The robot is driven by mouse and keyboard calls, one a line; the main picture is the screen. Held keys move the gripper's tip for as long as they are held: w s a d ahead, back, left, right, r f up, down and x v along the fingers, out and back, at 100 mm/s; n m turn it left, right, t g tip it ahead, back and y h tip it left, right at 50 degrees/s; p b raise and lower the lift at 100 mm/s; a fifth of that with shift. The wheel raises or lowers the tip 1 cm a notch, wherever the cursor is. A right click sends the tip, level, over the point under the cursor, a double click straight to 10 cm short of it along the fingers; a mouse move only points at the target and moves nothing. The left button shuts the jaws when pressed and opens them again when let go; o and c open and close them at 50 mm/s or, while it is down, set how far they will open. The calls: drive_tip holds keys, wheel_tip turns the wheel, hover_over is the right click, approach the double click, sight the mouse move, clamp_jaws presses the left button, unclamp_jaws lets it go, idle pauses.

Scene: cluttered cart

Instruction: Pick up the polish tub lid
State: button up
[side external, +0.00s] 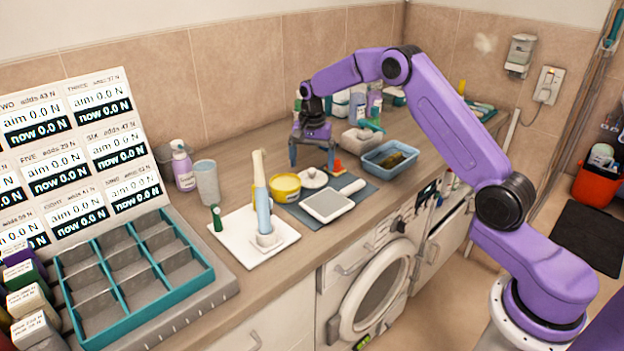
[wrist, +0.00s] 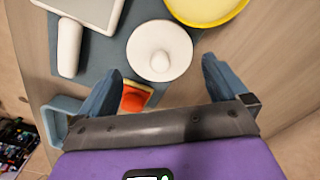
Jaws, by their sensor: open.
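The polish tub lid, a round white disc with a small knob, shows in the wrist view (wrist: 158,50), lying on a blue-grey mat. It also shows in the side external view (side external: 314,179), beside the yellow tub (side external: 285,187). My gripper (wrist: 165,72) is open and empty, with its two blue fingers pointing toward the lid. The lid lies just ahead of the fingertips and roughly between their lines. In the side external view my gripper (side external: 313,164) is over the counter just behind the lid. No finger visibly touches the lid.
A small orange-red piece (wrist: 135,97) lies close to the left finger. A white flat-headed tool (side external: 328,205) lies on the mat (side external: 305,216). A blue tray (side external: 385,168) stands to the right. The yellow tub also borders the lid (wrist: 205,10).

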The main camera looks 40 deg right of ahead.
sight(312, 169)
drive_tip(key=shift+f, duration=1.85)
drive_tip(key=c, duration=0.7)
drive_tip(key=shift+o, duration=0.2)
drive_tip(key=shift+r, duration=0.15)
